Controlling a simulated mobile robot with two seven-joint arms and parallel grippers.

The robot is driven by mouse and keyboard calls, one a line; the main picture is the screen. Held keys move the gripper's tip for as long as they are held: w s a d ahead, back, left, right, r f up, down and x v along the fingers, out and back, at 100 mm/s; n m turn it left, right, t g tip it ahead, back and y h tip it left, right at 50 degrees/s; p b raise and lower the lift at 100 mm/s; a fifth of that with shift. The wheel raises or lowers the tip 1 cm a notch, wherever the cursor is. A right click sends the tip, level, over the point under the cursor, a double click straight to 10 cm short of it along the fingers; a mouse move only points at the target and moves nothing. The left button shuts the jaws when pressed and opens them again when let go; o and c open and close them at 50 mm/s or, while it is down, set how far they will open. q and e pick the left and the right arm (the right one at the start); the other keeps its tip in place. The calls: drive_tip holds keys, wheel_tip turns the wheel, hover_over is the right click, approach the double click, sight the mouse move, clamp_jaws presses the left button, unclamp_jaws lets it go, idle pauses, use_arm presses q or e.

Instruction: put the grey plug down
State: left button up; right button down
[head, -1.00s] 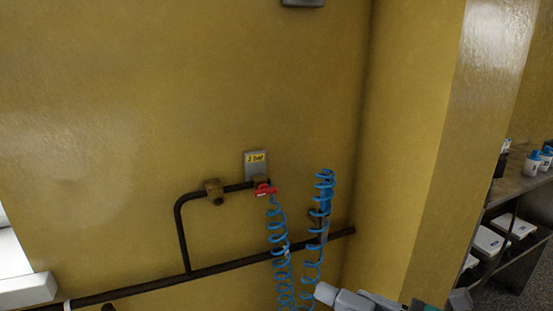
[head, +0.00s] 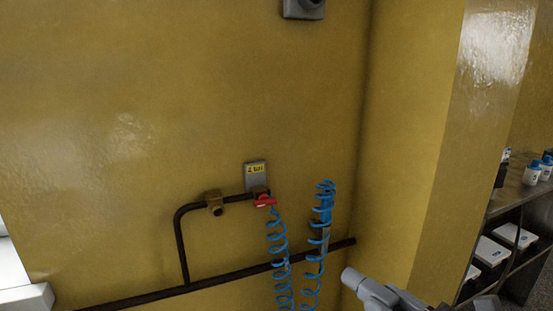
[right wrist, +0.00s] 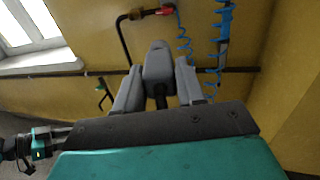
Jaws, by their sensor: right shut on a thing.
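The grey plug (right wrist: 158,66) is a blunt, rounded grey piece. In the right wrist view it stands between the grey fingers of my right gripper (right wrist: 160,88), which is shut on it. In the head view the plug (head: 352,280) shows at the lower right, in front of the yellow wall and clear of the pipe in the picture. My right gripper (head: 388,298) is partly cut off by the bottom edge there. Its hold on the plug's lower part is hidden. My left gripper cannot be made out.
A dark pipe (head: 230,276) runs along the wall, with a red valve handle (head: 265,201) and blue coiled hoses (head: 280,255). A shelf unit (head: 530,200) with bottles and white boxes stands at the right. A window (right wrist: 30,25) is at the left in the wrist view.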

drive_tip(key=shift+d+r+m+t+h, duration=0.15)
drive_tip(key=shift+d+m+t+h, duration=0.4)
drive_tip(key=shift+h, duration=0.25)
drive_tip(key=d+f+m+t+h, duration=0.2)
drive_tip(key=d+m+h, duration=0.3)
drive_tip(key=d+h, duration=0.1)
drive_tip(key=shift+s+a+f+m+h, duration=0.1)
drive_tip(key=shift+a+m+h, duration=0.1)
drive_tip(key=shift+a+h, duration=0.55)
drive_tip(key=shift+s+a+r+m+h, duration=0.15)
drive_tip(key=shift+a+h, duration=0.1)
drive_tip(key=shift+a, duration=0.95)
drive_tip(key=shift+s+a+f+m+h, duration=0.1)
drive_tip(key=shift+a+f+m+h, duration=0.1)
drive_tip(key=shift+a+h, duration=0.55)
drive_tip(key=shift+a+y, duration=0.25)
drive_tip(key=shift+y, duration=0.2)
